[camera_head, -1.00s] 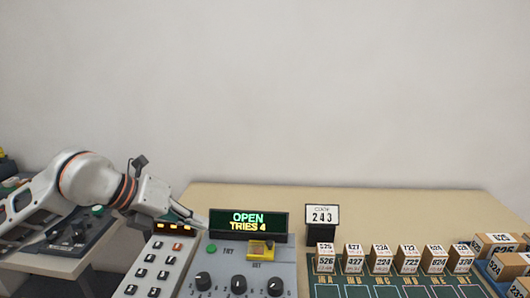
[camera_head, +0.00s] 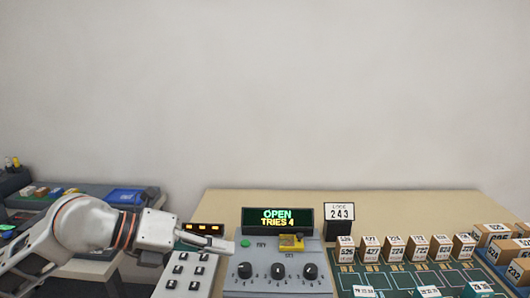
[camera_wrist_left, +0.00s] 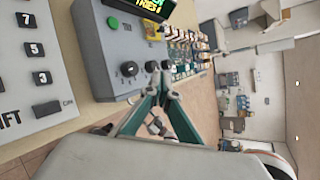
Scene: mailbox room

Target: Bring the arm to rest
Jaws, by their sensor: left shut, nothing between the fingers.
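My left arm comes in from the left in the head view. Its gripper (camera_head: 218,244) is shut and empty, over the gap between the white keypad (camera_head: 184,272) and the grey dial panel (camera_head: 278,283). In the left wrist view the gripper's fingers (camera_wrist_left: 162,84) meet close to the front of the dial panel (camera_wrist_left: 108,63). My right gripper is not seen.
Several numbered boxes (camera_head: 392,246) stand in a row on a green mat (camera_head: 400,277), with more boxes in a blue tray (camera_head: 490,262) at the right. A side table (camera_head: 88,192) with a blue bin (camera_head: 130,198) is behind my left arm.

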